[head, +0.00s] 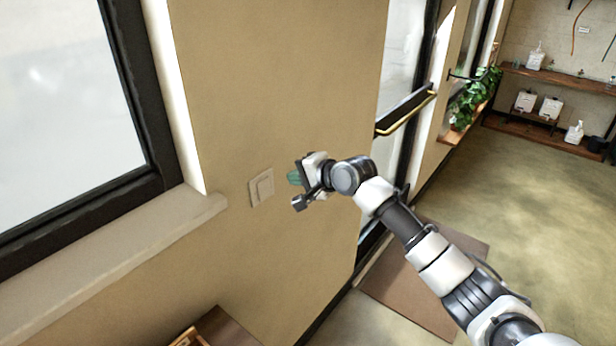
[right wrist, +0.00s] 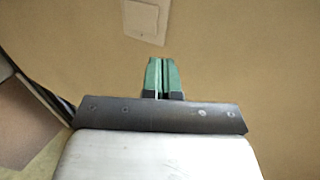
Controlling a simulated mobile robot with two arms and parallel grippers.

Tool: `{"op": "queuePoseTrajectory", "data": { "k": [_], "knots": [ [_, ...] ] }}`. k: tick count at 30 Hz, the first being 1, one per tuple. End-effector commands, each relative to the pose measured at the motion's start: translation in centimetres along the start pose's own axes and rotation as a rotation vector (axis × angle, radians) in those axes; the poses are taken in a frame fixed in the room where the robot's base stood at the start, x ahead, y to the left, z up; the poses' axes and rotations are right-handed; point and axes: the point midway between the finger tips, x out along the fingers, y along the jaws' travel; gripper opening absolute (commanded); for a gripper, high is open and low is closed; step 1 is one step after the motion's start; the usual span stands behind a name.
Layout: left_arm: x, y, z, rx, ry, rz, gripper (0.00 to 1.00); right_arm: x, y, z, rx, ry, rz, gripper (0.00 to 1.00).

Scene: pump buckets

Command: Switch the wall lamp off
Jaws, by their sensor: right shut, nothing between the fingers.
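A pale wall switch (head: 261,187) with a square plate and a rocker is set in the beige wall in the head view. It also shows at the top of the right wrist view, its plate (right wrist: 145,20) cut by the frame edge. My right gripper (head: 292,178) is just right of the switch in the head view, its green fingertips pointing toward the wall. In the right wrist view its fingers (right wrist: 162,76) are together with nothing between them, below the plate and apart from it in the picture. The wall lamp is not in view. My left gripper is not in view.
A window with a dark frame (head: 135,85) and a light sill (head: 120,255) is to the left. A glass door with a brass handle (head: 405,112) is beyond my arm. A brown mat (head: 425,300) lies on the floor. Wooden furniture (head: 225,328) stands at the bottom.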

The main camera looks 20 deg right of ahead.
Motion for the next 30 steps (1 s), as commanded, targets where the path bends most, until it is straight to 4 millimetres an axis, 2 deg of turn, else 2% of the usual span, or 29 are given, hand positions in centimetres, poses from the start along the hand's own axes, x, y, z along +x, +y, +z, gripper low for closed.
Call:
{"op": "queuePoseTrajectory", "data": {
  "k": [1,4,9,15,24,26,27,29,30],
  "knots": [
    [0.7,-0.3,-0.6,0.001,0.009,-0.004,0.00,-0.8,0.1,-0.1,-0.002,0.002,-0.001,0.00],
    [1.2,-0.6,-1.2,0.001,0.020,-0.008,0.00,-2.2,-0.3,-0.1,-0.002,0.003,-0.001,0.00],
    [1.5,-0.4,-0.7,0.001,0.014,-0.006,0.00,-3.6,-0.8,-0.1,-0.002,0.002,0.000,0.00],
    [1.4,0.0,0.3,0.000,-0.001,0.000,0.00,-3.8,-0.9,-0.1,0.000,0.002,0.001,0.00],
    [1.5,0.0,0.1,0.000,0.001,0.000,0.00,-3.7,-0.8,-0.1,0.000,0.002,0.002,0.00],
    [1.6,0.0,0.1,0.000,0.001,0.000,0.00,-3.4,0.0,-0.2,-0.003,0.007,0.008,0.00],
    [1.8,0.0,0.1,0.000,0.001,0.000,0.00,-2.9,0.9,-0.4,-0.008,0.014,0.015,0.00],
    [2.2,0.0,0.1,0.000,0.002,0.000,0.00,-1.9,3.2,-0.9,-0.020,0.029,0.034,0.00],
    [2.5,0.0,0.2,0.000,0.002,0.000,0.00,-1.1,5.3,-1.2,-0.034,0.044,0.052,0.00]
  ]
}}
